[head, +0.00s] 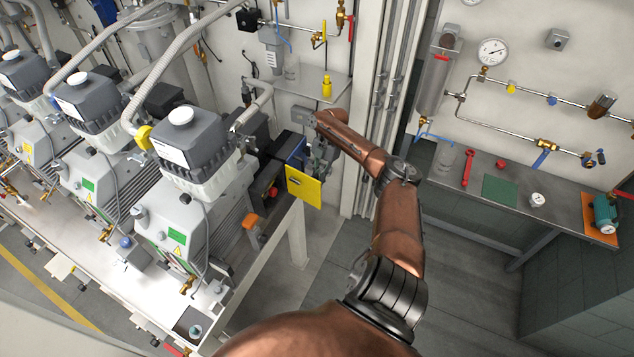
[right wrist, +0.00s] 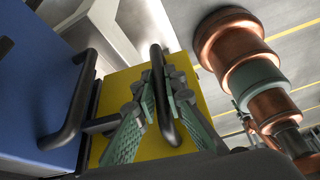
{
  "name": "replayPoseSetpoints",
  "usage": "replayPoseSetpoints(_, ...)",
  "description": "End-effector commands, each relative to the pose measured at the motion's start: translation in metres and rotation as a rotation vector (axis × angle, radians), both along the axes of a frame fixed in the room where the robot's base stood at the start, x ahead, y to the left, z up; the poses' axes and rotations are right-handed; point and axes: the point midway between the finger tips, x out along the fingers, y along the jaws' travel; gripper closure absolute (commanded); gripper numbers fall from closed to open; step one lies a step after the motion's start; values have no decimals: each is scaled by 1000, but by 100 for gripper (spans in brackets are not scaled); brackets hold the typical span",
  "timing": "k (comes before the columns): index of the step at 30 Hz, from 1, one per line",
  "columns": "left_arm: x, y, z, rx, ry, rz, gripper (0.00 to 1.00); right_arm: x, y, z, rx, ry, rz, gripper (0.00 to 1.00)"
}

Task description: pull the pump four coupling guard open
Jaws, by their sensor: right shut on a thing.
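The yellow coupling guard panel (head: 304,188) is at the right end of the nearest grey pump (head: 185,145), beside a blue box (head: 296,152). In the right wrist view the yellow panel (right wrist: 116,86) carries a black bar handle (right wrist: 168,125). My right gripper (head: 318,160) is at the panel's upper right edge. In the right wrist view its green-padded fingers (right wrist: 160,98) are shut around the handle. Whether the panel stands away from the pump is hard to tell. My left gripper is in neither view.
Another black bar (right wrist: 72,120) sits on the blue box, left of the fingers. Several pumps stand in a row to the left on a white bench. A grey side bench (head: 475,190) with tools is at the right. The floor (head: 450,270) between the benches is clear.

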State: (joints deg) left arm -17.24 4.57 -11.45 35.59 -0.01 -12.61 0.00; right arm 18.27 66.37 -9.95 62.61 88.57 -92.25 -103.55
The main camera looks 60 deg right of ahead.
Motion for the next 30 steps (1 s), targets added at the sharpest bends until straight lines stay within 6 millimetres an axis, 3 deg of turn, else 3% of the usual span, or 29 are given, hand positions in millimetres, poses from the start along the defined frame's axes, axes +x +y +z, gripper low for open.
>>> replayPoseSetpoints(5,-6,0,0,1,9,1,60,5,2,2,2,-12,0,100)
replayPoseSetpoints(6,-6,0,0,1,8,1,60,5,2,3,2,-12,0,88)
replayPoseSetpoints(13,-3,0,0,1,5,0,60,2,1,1,3,-7,-1,73)
replayPoseSetpoints(23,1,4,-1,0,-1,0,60,1,-1,3,1,-3,-1,72)
replayPoseSetpoints(30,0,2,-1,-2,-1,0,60,1,-15,35,0,-4,-3,72)
